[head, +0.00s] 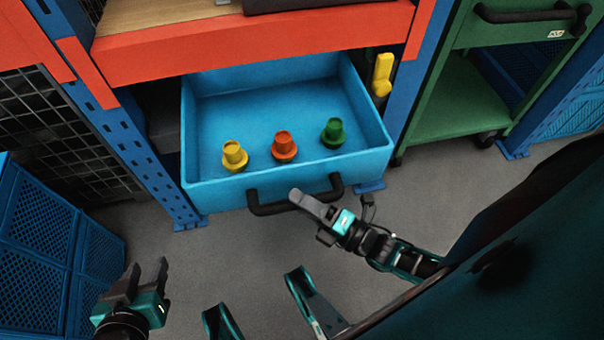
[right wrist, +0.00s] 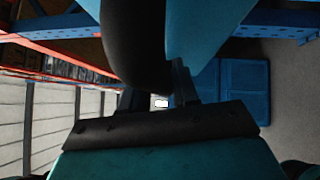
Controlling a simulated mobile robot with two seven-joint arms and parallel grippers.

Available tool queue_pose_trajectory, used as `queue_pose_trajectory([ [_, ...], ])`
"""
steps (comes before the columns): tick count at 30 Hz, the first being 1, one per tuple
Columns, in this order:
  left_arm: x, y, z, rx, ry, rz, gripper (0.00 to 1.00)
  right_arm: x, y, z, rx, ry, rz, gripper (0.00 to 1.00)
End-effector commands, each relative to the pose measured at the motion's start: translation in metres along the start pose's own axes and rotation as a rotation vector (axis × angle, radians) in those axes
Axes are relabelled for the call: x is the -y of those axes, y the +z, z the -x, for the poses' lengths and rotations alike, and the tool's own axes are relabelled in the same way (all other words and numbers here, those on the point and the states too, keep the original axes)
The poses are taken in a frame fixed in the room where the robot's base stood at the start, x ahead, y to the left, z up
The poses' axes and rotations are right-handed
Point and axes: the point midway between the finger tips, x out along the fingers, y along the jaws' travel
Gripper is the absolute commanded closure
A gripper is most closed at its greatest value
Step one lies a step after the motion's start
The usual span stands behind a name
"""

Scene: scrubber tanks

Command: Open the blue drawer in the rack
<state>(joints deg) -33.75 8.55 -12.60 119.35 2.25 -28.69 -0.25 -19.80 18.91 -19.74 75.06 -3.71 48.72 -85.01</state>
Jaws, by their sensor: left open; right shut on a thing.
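The blue drawer (head: 205,199) is pulled out of the rack, its inside open to view. Three small knobbed pieces stand in it: yellow (head: 235,158), orange (head: 284,147) and green (head: 333,133). My right gripper (head: 308,203) is at the black handle (head: 265,209) on the drawer front and shut on it; the far finger is partly hidden. In the right wrist view the handle (right wrist: 135,45) runs down between the fingers (right wrist: 157,92), with the drawer (right wrist: 190,25) beside it. My left gripper (head: 148,272) is open and empty, low at the left, apart from the drawer.
An orange beam (head: 250,48) of the rack runs above the drawer, between blue uprights (head: 130,140). A blue crate (head: 50,240) stands at the left. A green cart (head: 455,100) is at the right. Grey floor (head: 235,250) is clear before the drawer.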

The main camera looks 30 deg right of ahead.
Motion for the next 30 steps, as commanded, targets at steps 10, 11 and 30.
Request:
queue_pose_trajectory([
  [10,0.0006,-0.0014,0.0003,-0.003,-0.001,0.0,0.57,0.0002,0.0011,0.0006,0.002,-0.001,0.001,1.0],
  [11,0.0006,-0.0016,0.0004,-0.004,-0.001,0.0,0.57,0.0002,0.0011,0.0006,0.002,-0.001,0.001,1.0],
  [30,0.0007,-0.0034,0.0004,-0.008,-0.001,0.0,0.57,0.0005,0.0012,-0.0002,0.001,0.0,0.0,0.51],
])
